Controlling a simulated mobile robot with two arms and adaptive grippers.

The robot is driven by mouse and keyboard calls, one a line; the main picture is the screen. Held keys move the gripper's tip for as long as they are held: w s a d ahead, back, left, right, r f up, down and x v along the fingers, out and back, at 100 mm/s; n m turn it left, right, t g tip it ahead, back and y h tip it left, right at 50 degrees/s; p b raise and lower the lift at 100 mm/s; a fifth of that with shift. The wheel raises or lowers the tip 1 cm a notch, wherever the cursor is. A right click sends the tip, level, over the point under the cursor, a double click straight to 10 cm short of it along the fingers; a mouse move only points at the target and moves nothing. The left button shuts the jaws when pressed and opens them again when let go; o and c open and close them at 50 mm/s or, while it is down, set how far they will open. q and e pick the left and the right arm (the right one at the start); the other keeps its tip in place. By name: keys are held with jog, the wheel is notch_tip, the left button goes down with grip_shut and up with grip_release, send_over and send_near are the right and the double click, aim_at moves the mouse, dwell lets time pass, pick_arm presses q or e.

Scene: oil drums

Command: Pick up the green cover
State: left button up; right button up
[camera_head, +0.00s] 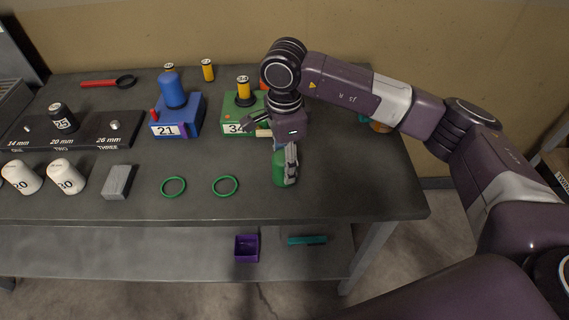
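The green cover (279,168) is a small rounded green piece near the front of the grey table (330,195). My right gripper (287,178) points down over it, with a finger against its right side. The fingers and wrist hide part of the cover. The near finger overlaps it, and I cannot tell whether the fingers are closed tight on it or whether it is off the table. My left gripper is not in view.
A green box (232,127) and a blue box (185,128) marked 21 stand behind. Two green rings (225,186) lie to the left, with a grey block (118,182) and white cylinders (66,177) beyond. A purple bin (247,248) sits on the lower shelf.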

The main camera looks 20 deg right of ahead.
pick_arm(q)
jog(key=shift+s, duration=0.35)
pick_arm(e)
jog(key=c, duration=0.5)
